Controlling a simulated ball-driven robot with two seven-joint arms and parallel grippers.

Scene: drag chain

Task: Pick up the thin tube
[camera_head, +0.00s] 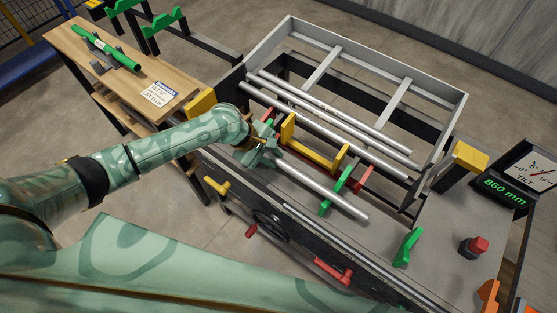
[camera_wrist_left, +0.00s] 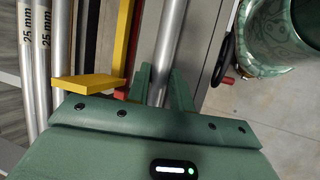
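A silver tube (camera_head: 320,187) lies at the front of the bench, apart from the others, held up by a green bracket (camera_head: 337,190). Its near-left end is hidden by my left gripper (camera_head: 262,152). In the left wrist view this tube (camera_wrist_left: 168,45) runs between the two green fingers of my left gripper (camera_wrist_left: 161,85), one on each side. I cannot tell whether they press on it. Several other silver tubes (camera_head: 330,112) lie side by side behind a yellow bracket (camera_head: 318,153); two show "25 mm" in the left wrist view (camera_wrist_left: 35,60). My right gripper is out of view.
A grey open frame (camera_head: 325,70) stands behind the tubes. A wooden side bench (camera_head: 150,75) at the left bears a green tube (camera_head: 105,53) and a label. A red button (camera_head: 478,244) and a display reading 860 mm (camera_head: 508,190) are at the right.

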